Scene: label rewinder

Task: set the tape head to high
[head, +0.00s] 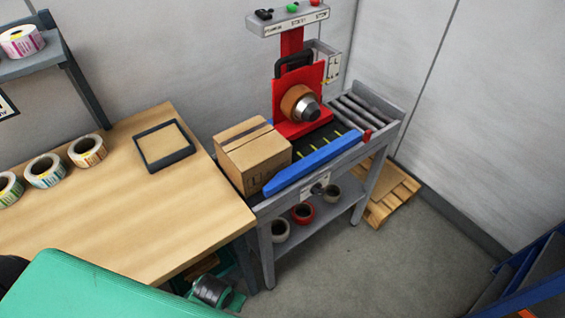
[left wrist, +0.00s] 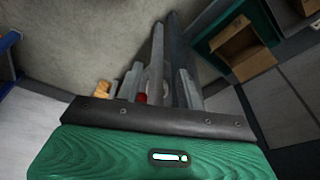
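The red tape head (head: 300,88), with a brown tape roll and black top handle, stands over the belt of the grey taping machine (head: 365,150). A small sign (head: 333,68) with an L stands beside it. A dark knob (head: 318,188) with a label is on the machine's front. A cardboard box (head: 252,155) sits at the belt's left end, apart from the tape head. My left gripper (left wrist: 160,88) shows in the left wrist view as grey parts beyond a dark plate; its finger gap is unclear. No gripper shows in the head view. My right gripper is out of view.
A wooden table (head: 130,220) with label rolls (head: 88,151) and a dark tray (head: 163,146) is at left. A control panel (head: 288,18) with buttons is above the tape head. Spare tape rolls (head: 303,213) lie on the lower shelf.

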